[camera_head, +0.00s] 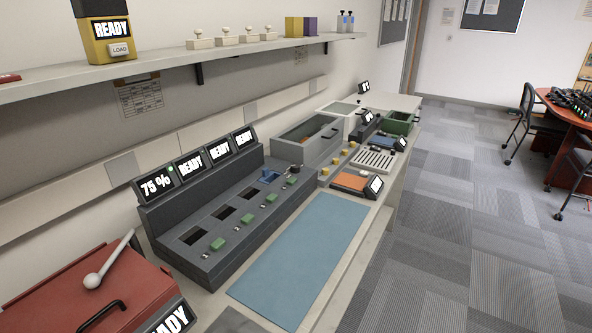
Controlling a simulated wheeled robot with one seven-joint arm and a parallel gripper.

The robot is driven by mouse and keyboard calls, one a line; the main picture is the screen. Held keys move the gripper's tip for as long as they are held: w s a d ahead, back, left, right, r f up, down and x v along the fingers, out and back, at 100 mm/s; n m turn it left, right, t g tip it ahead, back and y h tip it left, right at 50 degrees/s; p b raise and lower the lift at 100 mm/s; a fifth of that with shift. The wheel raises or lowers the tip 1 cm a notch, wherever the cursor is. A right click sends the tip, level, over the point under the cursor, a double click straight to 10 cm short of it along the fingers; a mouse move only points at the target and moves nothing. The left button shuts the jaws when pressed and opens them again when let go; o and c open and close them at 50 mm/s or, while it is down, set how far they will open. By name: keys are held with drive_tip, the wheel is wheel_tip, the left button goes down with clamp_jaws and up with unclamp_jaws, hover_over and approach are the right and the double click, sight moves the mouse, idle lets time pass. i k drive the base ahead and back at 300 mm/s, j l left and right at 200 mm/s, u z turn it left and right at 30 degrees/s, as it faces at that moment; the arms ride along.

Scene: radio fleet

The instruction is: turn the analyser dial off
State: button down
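No thing in view is plainly labelled as the analyser, and I cannot tell which device it is. A dark multi-bay unit (215,232) on the bench has a row of lit screens, one reading "75 %" and the others "READY". A small black knob-like part (293,170) stands at its far right end; I cannot tell if it is a dial. Several small devices with tilted screens stand farther along the bench, among them one with an orange top (350,181); any dial on them is too small to make out. My gripper is not in view.
A blue mat (300,262) lies clear at the bench front. A red box (95,290) with a lever is at lower left. A wall shelf (170,75) overhangs the bench, carrying a yellow "READY" device (104,35). Carpet (470,220) is open to the right; chairs and a table stand beyond.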

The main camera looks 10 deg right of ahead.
sight(295, 168)
drive_tip(key=i+l+u, duration=0.15)
drive_tip(key=u, duration=0.25)
drive_tip(key=i+l+u, duration=0.1)
drive_tip(key=l+u, duration=0.45)
drive_tip(key=u, duration=0.2)
drive_tip(key=i+l+u, duration=0.1)
drive_tip(key=l+u, duration=0.25)
drive_tip(key=j, duration=0.1)
